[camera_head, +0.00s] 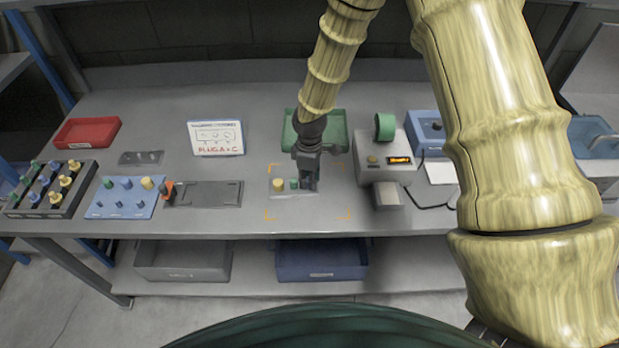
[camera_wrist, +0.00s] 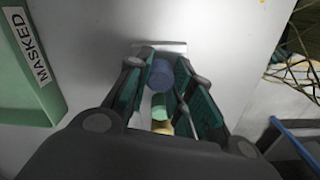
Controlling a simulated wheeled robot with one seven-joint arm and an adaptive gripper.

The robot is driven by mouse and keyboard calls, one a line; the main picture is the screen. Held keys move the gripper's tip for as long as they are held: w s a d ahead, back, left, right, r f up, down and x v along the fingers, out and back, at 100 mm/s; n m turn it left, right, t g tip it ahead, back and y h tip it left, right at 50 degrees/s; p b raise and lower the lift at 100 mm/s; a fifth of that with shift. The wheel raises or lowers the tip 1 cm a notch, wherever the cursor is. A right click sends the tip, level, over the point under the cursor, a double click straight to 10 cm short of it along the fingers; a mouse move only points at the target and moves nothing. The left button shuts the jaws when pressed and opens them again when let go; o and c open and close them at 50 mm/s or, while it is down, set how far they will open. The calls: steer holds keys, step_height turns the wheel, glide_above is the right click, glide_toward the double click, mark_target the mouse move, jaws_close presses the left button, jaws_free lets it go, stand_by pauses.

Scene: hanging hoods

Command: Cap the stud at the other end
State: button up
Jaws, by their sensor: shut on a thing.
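My gripper (camera_head: 307,184) points down over a small grey plate (camera_head: 279,195) on the bench. In the wrist view its fingers are closed around a blue cap (camera_wrist: 161,73), near one end of the plate (camera_wrist: 172,46). A green cap (camera_head: 294,184) stands beside the gripper in the middle of the row, and a yellow cap (camera_head: 278,184) stands at the left end. The green cap (camera_wrist: 158,104) and yellow cap (camera_wrist: 160,127) also line up in the wrist view. The stud under the blue cap is hidden, and I cannot tell whether the cap sits on it.
A green bin (camera_head: 336,136) labelled MASKED stands behind my gripper. A grey device (camera_head: 389,152) with a lit display is to the right. A blue board (camera_head: 126,198), a black rack (camera_head: 50,190), a dark flat plate (camera_head: 208,194) and a red bin (camera_head: 88,132) are left.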

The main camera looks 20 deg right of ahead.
stand_by(0.3)
steer(key=o, duration=0.8)
steer(key=shift+f, duration=0.1)
step_height(320, 180, up, 12)
steer(key=shift+r, duration=0.1)
